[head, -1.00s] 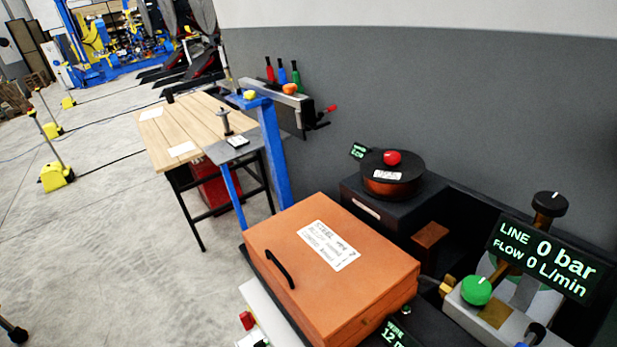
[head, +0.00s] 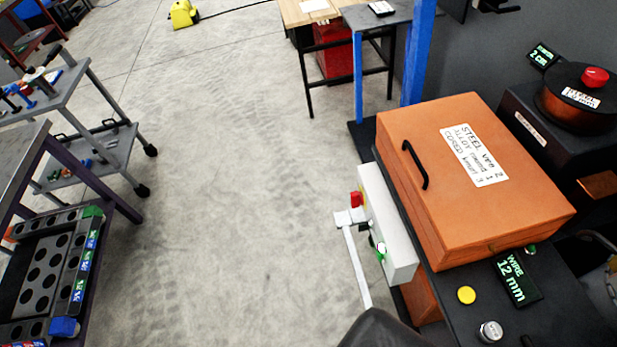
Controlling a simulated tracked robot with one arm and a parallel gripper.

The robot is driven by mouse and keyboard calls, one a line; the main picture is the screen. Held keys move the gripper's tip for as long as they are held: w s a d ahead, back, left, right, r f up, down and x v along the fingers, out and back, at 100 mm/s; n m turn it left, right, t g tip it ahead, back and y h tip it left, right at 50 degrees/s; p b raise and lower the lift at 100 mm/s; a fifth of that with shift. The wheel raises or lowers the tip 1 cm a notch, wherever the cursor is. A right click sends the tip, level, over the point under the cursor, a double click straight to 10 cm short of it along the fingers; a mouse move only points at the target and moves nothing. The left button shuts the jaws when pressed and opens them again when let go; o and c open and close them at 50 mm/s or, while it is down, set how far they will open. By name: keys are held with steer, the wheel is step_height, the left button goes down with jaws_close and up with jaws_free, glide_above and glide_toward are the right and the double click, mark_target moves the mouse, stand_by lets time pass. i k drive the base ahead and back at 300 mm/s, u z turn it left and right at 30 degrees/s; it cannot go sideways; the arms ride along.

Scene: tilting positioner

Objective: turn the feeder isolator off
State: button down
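A pale grey-white box (head: 398,252) on the left side of the bench below the orange cabinet looks like the feeder isolator. A long white lever (head: 354,262) stands out from its face and points down in the picture. A red piece (head: 355,200) is near the box's upper end and a green piece (head: 378,248) is lower down. I cannot read any on or off marking. A dark rounded shape, probably part of my arm, shows at the bottom edge below the lever. No fingertips show, and nothing is seen touching the lever.
The orange cabinet (head: 462,225) with a black handle stands on the bench right of the box. A yellow button (head: 466,295), a silver knob (head: 490,331) and a "WIRE 12 mm" display (head: 516,279) are in front. Open floor (head: 240,180) lies left, bounded by a grey trolley (head: 105,150).

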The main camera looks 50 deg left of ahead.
mark_target(357, 199)
steer(key=u, duration=0.3)
steer(key=k, duration=1.3)
steer(key=u, duration=1)
steer(key=i, duration=1.15)
steer(key=u, duration=0.35)
steer(key=i, duration=1.25)
steer(key=z, duration=0.75)
